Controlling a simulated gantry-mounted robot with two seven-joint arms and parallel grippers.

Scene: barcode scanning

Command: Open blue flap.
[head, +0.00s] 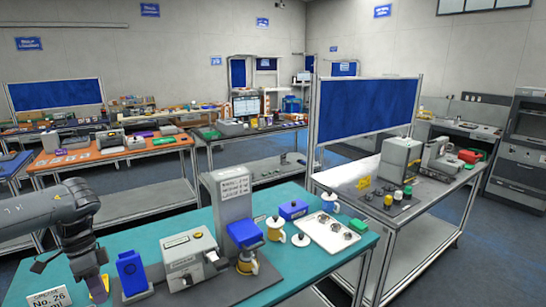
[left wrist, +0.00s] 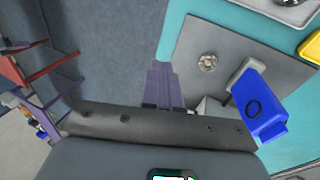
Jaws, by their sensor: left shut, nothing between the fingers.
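A blue upright part (head: 131,271) stands at the left end of the dark base plate on the teal table. A second blue part (head: 244,232) sits at the front of the tall grey machine (head: 233,195). I cannot tell which one is the flap. In the left wrist view a blue part with a black ring (left wrist: 265,112) is right of my left gripper (left wrist: 162,82). The purple-grey fingers are shut and empty, apart from the blue part. In the head view my left gripper (head: 98,290) is low at the left, beside the upright blue part. My right gripper is out of view.
A grey-white device (head: 190,262) stands between the two blue parts. A white tray (head: 345,245) with round metal pieces and a small blue box (head: 293,209) are farther right on the teal table. A small metal ring (left wrist: 208,62) lies on the grey plate.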

